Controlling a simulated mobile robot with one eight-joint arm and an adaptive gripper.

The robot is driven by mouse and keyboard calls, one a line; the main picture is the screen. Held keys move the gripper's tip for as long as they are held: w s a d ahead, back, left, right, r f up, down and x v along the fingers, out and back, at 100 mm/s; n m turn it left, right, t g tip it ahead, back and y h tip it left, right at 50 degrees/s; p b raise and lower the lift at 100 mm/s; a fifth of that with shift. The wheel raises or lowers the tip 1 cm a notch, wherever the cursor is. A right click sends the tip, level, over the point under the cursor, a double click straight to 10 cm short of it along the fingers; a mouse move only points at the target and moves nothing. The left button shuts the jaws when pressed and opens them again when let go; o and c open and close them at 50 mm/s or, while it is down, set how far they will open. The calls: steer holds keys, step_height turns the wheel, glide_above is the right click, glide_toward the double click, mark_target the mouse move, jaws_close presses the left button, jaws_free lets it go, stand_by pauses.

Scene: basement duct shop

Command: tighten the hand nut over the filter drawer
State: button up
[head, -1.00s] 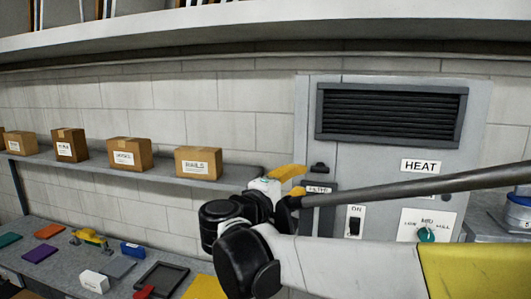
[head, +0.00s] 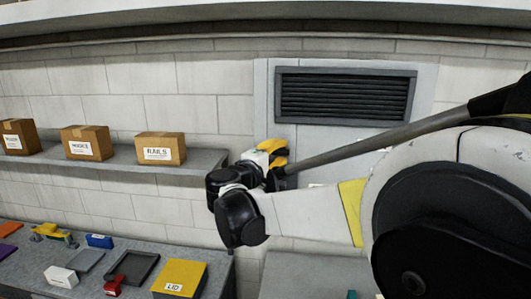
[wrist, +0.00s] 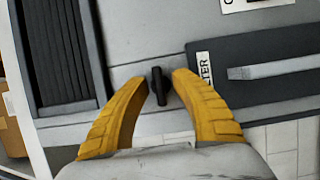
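The hand nut (wrist: 159,86) is a small black winged knob on the grey panel, in the middle of the wrist view. My gripper (wrist: 161,82) has yellow fingers, spread open, with one tip on each side of the nut. A gap shows on both sides, so it does not grip it. The filter drawer (wrist: 265,95) is a dark front with a light handle bar and a partly hidden label, to the right of the nut in the wrist view. In the head view my gripper (head: 275,152) is at the panel below the vent, and my arm hides the nut and drawer.
A dark louvred vent (head: 345,96) is above my gripper; it also shows at the left of the wrist view (wrist: 62,50). A shelf (head: 205,163) with cardboard boxes ends just left of my gripper. The bench below holds a yellow lidded box (head: 180,278) and small parts.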

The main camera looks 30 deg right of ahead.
jaws_close()
steer(key=shift+m, duration=0.3)
steer(key=m+y, duration=0.1)
steer(key=m, duration=0.1)
steer(key=shift+s+m, duration=0.1)
steer(key=shift+m, duration=0.2)
steer(key=m+y, duration=0.2)
steer(key=m, duration=0.1)
steer(key=shift+m, duration=0.3)
steer(key=m+y, duration=0.2)
steer(key=m, duration=0.1)
steer(key=shift+b, duration=0.3)
steer(key=m+t+y, duration=0.1)
steer(key=m+y, duration=0.1)
steer(key=m, duration=0.1)
steer(key=shift+b, duration=0.35)
steer(key=shift+m, duration=0.4)
